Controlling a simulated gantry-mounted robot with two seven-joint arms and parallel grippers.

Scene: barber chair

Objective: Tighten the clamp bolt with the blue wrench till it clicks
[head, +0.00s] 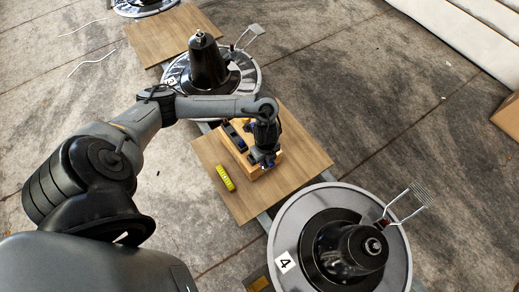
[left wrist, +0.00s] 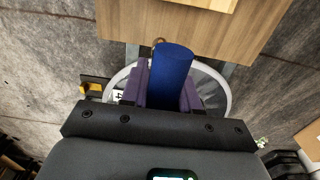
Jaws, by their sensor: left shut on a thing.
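My left gripper (head: 264,160) is over the wooden block on the board in the head view. In the left wrist view its purple fingers (left wrist: 160,92) are shut on a thick blue cylinder, which looks like the handle of the blue wrench (left wrist: 173,68). The wrench's far end is hidden behind the handle. The nearer chair base, marked 4 (head: 287,226), has a black cone with a metal post tip on top. I cannot make out which part is the clamp bolt. My right gripper is in neither view.
The wooden block (head: 267,171) carries a dark tool (head: 234,136) and stands on a wooden board (head: 305,152). A yellow object (head: 225,178) lies on the board's left part. Another chair base (head: 248,77) stands behind it. Wire-like footrests stick out from both bases.

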